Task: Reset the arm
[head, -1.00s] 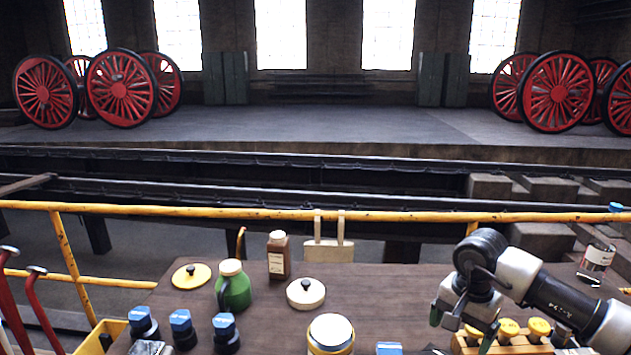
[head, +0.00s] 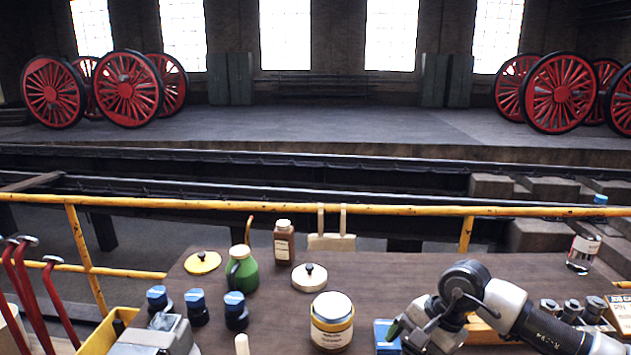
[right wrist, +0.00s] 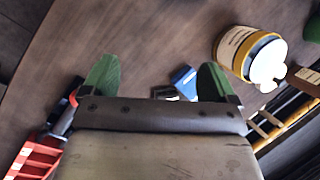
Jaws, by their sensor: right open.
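My right gripper (head: 402,337) is at the lower right of the head view, low over the workbench (head: 380,275). In the right wrist view its two green fingertips (right wrist: 158,80) stand wide apart, with nothing gripped between them. A small blue object (right wrist: 184,78) shows beyond and between the fingertips. It also appears left of the gripper in the head view (head: 385,335), partly hidden by it. My right arm reaches in from the lower right, bent at a dark joint. My left gripper is not visible.
A yellow-banded jar (head: 332,325) stands left of the right gripper. A clear bottle (head: 583,252) is at right. A yellow railing (head: 380,210) runs behind.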

